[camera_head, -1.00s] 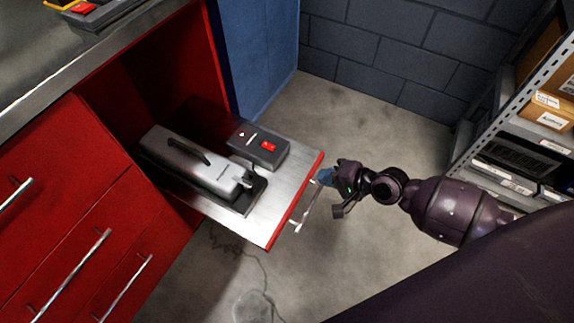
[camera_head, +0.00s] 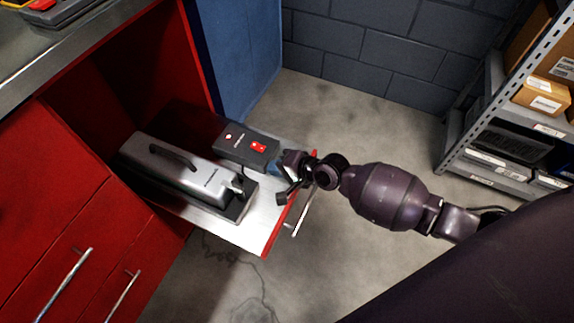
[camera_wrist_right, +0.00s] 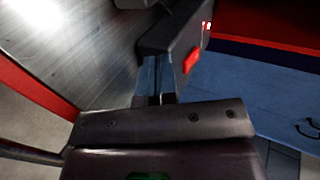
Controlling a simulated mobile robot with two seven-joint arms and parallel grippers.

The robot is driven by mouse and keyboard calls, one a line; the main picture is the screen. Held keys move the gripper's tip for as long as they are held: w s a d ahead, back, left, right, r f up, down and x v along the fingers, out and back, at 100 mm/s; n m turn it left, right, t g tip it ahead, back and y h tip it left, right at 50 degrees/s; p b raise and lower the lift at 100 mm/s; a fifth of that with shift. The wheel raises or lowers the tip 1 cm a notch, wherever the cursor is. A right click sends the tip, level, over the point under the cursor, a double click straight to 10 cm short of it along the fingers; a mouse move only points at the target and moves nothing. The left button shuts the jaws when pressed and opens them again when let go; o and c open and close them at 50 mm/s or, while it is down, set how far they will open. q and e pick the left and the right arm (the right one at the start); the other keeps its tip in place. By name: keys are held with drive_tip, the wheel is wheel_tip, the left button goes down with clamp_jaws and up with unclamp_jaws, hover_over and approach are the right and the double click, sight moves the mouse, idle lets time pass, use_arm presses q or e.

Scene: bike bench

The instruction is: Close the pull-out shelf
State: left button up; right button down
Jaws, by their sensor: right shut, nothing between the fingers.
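The pull-out shelf (camera_head: 252,226) sticks out of the red cabinet, with a steel top, a red front edge and a bar handle (camera_head: 301,212). A grey machine with a black handle (camera_head: 188,172) and a dark box with a red switch (camera_head: 247,147) stand on it. My right gripper (camera_head: 273,169) is shut and empty, over the shelf's front part beside the dark box. In the right wrist view its blue fingers (camera_wrist_right: 155,78) point at the box (camera_wrist_right: 178,40), touching or very close; I cannot tell which. The steel top (camera_wrist_right: 95,50) shows at left. My left gripper is not in view.
Red drawers with bar handles (camera_head: 65,285) lie at the left, below the workbench top (camera_head: 80,45). A blue panel (camera_head: 238,60) stands behind the shelf. A metal rack with boxes (camera_head: 515,140) stands at the right. The floor between is clear apart from a thin cable.

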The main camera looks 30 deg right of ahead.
drive_tip(key=shift+w+a, duration=0.2)
drive_tip(key=shift+w, duration=0.05)
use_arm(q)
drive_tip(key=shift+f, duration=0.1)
